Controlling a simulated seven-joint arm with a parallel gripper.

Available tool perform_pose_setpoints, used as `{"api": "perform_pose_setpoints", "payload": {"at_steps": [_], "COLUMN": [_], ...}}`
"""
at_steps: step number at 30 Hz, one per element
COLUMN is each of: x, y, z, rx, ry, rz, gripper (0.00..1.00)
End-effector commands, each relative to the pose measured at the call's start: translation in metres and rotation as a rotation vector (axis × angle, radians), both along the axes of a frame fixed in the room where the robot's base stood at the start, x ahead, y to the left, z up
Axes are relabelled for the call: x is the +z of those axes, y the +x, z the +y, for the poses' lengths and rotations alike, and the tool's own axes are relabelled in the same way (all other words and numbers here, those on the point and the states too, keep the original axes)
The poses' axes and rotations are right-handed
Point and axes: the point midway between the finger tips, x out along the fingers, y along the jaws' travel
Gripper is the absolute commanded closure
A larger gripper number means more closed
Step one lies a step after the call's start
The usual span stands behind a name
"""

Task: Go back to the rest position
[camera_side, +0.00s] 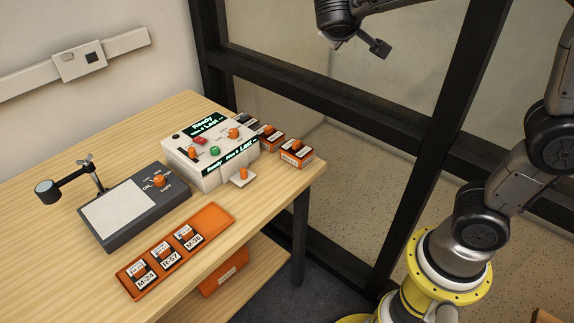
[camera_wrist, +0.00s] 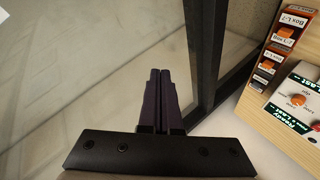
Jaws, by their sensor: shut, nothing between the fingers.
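My gripper (camera_wrist: 160,75) is in the middle of the wrist view, its two dark fingers pressed together with nothing between them. It hangs in the air in front of the glass and the black window frame, touching nothing that I can see. In the side view, the end part of my arm is high at the top edge, above and to the right of the table, and I cannot make out the fingers there. The wooden table (camera_side: 85,172) stands clear of my arm.
The white device (camera_side: 185,160) with lit "Ready" displays stands on the table, with small orange-fronted boxes (camera_side: 296,153) beside it. A grey unit (camera_side: 140,218) with a lamp and an orange tray (camera_side: 209,217) with several labelled pieces lie nearer. A black frame (camera_side: 300,100) borders the glass.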

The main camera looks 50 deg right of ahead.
Motion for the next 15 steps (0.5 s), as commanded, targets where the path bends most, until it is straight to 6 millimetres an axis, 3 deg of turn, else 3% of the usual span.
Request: {"api": "perform_pose_setpoints", "payload": {"at_steps": [1, 4, 9, 12, 15], "x": [0.001, -0.011, -0.044, -0.067, -0.088], "y": [-0.03, -0.082, -0.159, -0.189, -0.204], "z": [-0.009, -0.012, 0.013, 0.042, 0.072], "rx": [-0.023, -0.043, 0.0, 0.074, 0.163], "ry": [0.073, 0.229, 0.51, 0.666, 0.789], "rz": [-0.003, 0.007, -0.003, -0.012, -0.008], "gripper": [1.0, 1.0, 1.0, 1.0, 1.0]}}
